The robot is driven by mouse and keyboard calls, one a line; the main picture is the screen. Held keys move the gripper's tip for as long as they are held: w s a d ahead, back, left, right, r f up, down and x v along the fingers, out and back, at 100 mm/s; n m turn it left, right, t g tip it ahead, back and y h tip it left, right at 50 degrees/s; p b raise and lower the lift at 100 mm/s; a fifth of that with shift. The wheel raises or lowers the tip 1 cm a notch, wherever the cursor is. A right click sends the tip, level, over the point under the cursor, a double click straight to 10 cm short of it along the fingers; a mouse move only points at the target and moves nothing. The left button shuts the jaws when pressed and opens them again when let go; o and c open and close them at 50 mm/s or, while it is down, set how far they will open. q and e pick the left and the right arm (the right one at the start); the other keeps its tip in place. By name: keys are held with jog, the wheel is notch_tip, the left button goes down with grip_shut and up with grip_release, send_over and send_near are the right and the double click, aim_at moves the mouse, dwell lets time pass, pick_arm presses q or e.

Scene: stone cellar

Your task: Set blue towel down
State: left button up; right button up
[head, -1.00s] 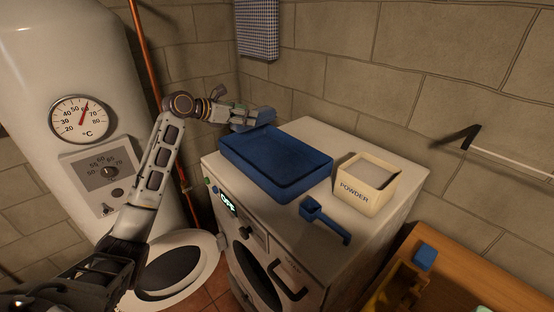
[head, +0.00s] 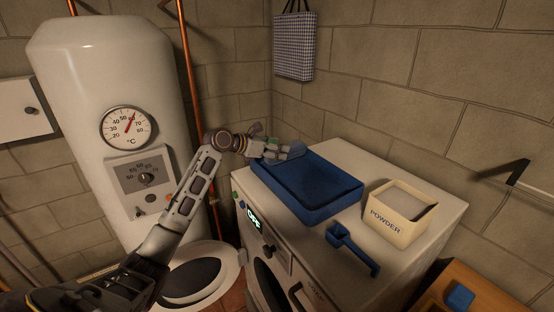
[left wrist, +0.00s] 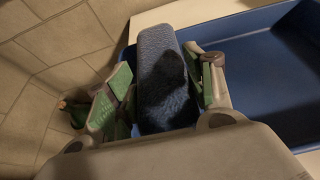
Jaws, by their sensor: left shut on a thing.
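My left gripper (head: 270,148) is over the back left corner of the blue tray (head: 350,192), which sits on top of the washing machine. It is shut on the folded blue towel (head: 291,152), a small blue-grey bundle. In the left wrist view the towel (left wrist: 160,78) stands between the green-padded fingers, with the empty tray floor (left wrist: 262,65) to its right. Whether the towel touches the tray rim cannot be told. My right gripper is not in view.
A box of powder (head: 398,214) and a blue scoop (head: 352,248) stand on the washing machine (head: 425,262) beside the tray. A white boiler (head: 110,75) stands at the left. A wall hook (head: 512,172) juts out at the right. A checked cloth bag (head: 294,46) hangs behind.

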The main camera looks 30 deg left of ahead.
pick_arm(q)
jog(key=shift+f, duration=0.25)
jog(key=shift+f, duration=1.8)
jog(key=o, duration=1.1)
jog(key=shift+f, duration=0.1)
jog(key=shift+c, duration=0.2)
jog(key=shift+s, duration=0.15)
jog(key=b+v, duration=0.1)
jog(key=v, duration=1.1)
